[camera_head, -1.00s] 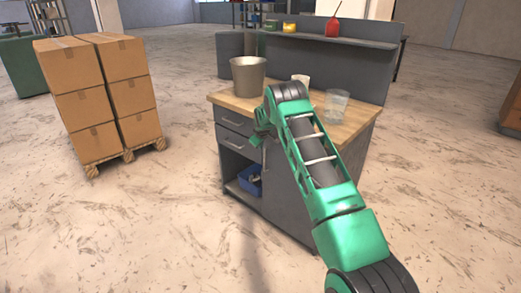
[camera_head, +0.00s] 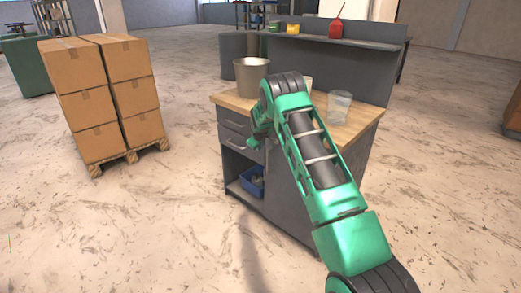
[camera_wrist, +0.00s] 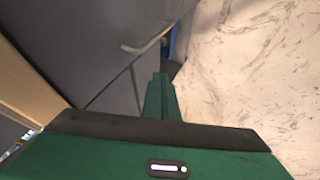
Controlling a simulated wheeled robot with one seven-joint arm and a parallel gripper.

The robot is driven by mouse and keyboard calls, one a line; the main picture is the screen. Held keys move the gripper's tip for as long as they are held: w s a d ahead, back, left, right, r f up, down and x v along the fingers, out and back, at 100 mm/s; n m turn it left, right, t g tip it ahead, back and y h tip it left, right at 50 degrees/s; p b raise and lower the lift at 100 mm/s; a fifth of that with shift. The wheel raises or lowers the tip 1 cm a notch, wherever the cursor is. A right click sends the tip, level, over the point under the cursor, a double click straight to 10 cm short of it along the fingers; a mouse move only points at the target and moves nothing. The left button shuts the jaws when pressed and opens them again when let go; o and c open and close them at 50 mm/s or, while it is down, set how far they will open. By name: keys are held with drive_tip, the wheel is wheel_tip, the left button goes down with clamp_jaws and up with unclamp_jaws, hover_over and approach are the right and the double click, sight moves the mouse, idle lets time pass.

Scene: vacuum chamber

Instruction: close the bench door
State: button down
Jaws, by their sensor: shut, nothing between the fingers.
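A grey panel (camera_head: 286,205) stands right of the opening. My arm hides much of it, so I cannot tell the bench door's exact angle. My gripper (camera_head: 257,141) is in front of the drawers, near the top of the opening. In the wrist view its green fingers (camera_wrist: 160,92) are together and empty, beside the dark bench front. A bar handle (camera_wrist: 148,38) shows beyond the fingertips; contact cannot be made out.
A blue bin (camera_head: 252,181) sits inside the compartment. A metal bucket (camera_head: 251,78) and a clear cup (camera_head: 339,107) stand on the top. Stacked cartons (camera_head: 103,92) on a pallet stand at left. The floor between them and the bench is clear.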

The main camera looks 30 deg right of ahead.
drive_tip(key=s+a+r+m+g, duration=0.1)
drive_tip(key=s+r+m+g, duration=0.15)
drive_tip(key=s+r, duration=1.45)
drive_tip(key=s+a+r+m+g, duration=0.1)
drive_tip(key=s+r+m, duration=0.15)
drive_tip(key=s, duration=0.65)
drive_tip(key=s+a+r+m, duration=0.1)
drive_tip(key=s+r, duration=0.3)
drive_tip(key=s, duration=0.6)
drive_tip(key=s+a+m+g+y, duration=0.1)
drive_tip(key=s+a, duration=0.2)
drive_tip(key=s, duration=0.8)
drive_tip(key=s+a+m+g+y, duration=0.1)
drive_tip(key=s+a, duration=0.3)
drive_tip(key=s, duration=0.7)
drive_tip(key=s+a+m+g+y, duration=0.1)
drive_tip(key=s+a+m, duration=0.1)
drive_tip(key=s, duration=0.8)
drive_tip(key=shift+s+a+y, duration=0.3)
drive_tip(key=shift+s+a, duration=0.1)
drive_tip(key=shift+a, duration=0.45)
